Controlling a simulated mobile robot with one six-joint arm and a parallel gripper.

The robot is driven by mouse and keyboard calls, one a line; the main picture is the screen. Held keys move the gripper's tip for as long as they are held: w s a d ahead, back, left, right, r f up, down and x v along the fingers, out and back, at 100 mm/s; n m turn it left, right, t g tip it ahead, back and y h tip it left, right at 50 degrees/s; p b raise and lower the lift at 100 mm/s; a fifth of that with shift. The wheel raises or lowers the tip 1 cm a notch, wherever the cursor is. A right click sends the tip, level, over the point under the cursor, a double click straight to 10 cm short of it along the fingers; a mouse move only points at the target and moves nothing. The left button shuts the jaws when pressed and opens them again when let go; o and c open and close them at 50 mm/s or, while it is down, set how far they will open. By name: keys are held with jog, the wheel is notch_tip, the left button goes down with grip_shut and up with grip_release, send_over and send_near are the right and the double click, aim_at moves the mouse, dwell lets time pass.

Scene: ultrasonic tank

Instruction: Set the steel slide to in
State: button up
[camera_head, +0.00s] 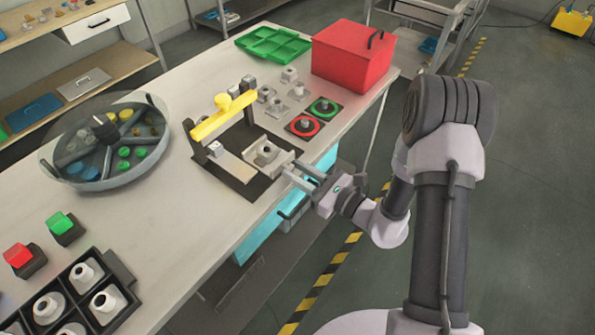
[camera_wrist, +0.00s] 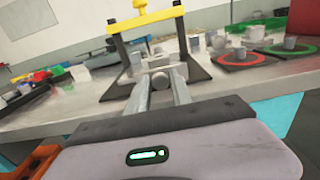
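The steel slide (camera_head: 265,154) is a grey block in a dark-based fixture with a yellow top bar (camera_head: 223,115), near the table's front edge. In the wrist view the slide (camera_wrist: 158,62) shows straight ahead, under the yellow bar (camera_wrist: 146,18), with a round grey knob (camera_wrist: 160,80) facing me. My gripper (camera_head: 294,172) is at the front of the fixture, level with the slide. Its two fingers are apart, and in the wrist view (camera_wrist: 160,88) the knob shows between the tips. Contact with the knob cannot be told.
Right of the fixture are a red-ringed pad (camera_head: 304,127), a green-ringed pad (camera_head: 325,107) and several small grey parts. A red box (camera_head: 352,56) and green tray (camera_head: 273,45) stand behind. A round divided tank (camera_head: 108,168) is at left. Open floor lies right of the table.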

grip_shut()
dwell(1.1)
